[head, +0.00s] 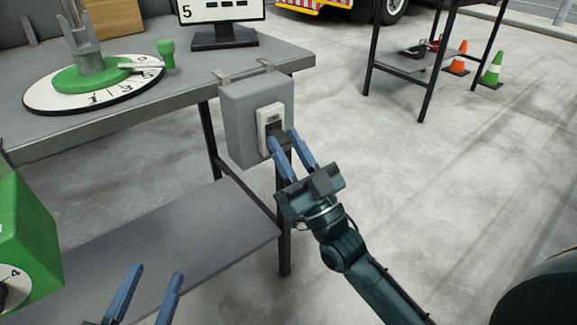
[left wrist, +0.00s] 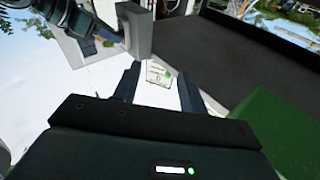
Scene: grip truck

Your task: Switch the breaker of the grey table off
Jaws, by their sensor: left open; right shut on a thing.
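The breaker (head: 237,125) is a grey box hung by two brackets on the front right edge of the grey table (head: 245,70). Its pale switch plate (head: 264,118) faces right, with a dark switch lever (head: 280,132) low on it. My right gripper (head: 282,134) is at the plate, its blue fingers on either side of the dark lever and shut on it. The fingers partly hide the lever, so its position is hard to tell. My left gripper (head: 158,270) is open and empty at the bottom, in front of the table's lower shelf; its fingers also show in the left wrist view (left wrist: 160,82).
On the table are a round numbered dial (head: 45,98) with a green handle and a display (head: 222,10) showing 5. A green box (head: 25,235) stands at the left. A dark rack (head: 440,65) and two cones (head: 492,68) stand far right.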

